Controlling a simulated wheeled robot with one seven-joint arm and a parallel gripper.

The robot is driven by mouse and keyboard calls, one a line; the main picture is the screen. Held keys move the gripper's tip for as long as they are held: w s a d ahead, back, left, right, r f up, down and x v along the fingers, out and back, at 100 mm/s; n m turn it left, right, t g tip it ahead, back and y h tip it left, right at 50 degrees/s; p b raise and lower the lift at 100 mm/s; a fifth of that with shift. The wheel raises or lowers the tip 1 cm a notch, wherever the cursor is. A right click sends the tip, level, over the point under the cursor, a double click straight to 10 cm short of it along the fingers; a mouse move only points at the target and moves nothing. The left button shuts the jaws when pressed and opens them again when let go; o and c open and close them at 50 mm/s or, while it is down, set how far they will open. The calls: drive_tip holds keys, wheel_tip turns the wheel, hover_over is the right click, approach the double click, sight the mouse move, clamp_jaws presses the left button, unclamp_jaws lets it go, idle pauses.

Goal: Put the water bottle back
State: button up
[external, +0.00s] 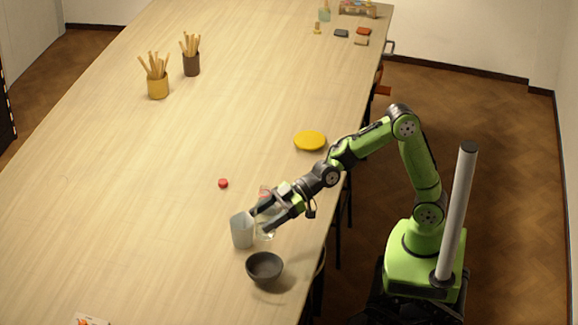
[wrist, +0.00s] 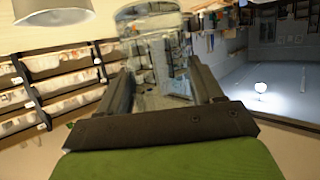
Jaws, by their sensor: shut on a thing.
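The clear water bottle (external: 267,235) stands near the table's right edge, between the grey cup and my arm; its middle is partly hidden by my gripper. My gripper (external: 259,220) reaches down from the upper right and is shut on the bottle. In the wrist view the see-through bottle (wrist: 152,58) is between the two fingers of my gripper (wrist: 160,80). A trace of red shows above the fingers in the external view. I cannot tell whether the bottle's base touches the table.
A grey cup (external: 242,232) stands close left of the bottle. A dark bowl (external: 265,267) is just below it. A small red thing (external: 223,183) and a yellow plate (external: 310,140) lie farther up. Two brush pots (external: 158,87) (external: 191,64) stand far left. The table's left middle is clear.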

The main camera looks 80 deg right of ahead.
sight(265, 202)
wheel_tip(265, 202, up, 5)
drive_tip(key=shift+f, duration=0.2)
drive_tip(key=shift+w+d+r, duration=0.1)
drive_tip(key=shift+d+r, duration=0.05)
drive_tip(key=shift+r, duration=0.1)
drive_tip(key=w+d+f+p, duration=0.1)
drive_tip(key=w+d+p, duration=0.4)
drive_tip(key=d, duration=0.8)
drive_tip(key=w+d+p, duration=0.4)
drive_tip(key=d, duration=1)
drive_tip(key=s+d+p, duration=0.3)
drive_tip(key=d, duration=0.9)
drive_tip(key=f, duration=1.3)
drive_tip(key=shift+w+a+f+b, duration=0.1)
drive_tip(key=shift+w+f+b, duration=0.15)
drive_tip(key=shift+f+b, duration=0.15)
drive_tip(key=shift+f, duration=0.2)
drive_tip(key=shift+f, duration=0.2)
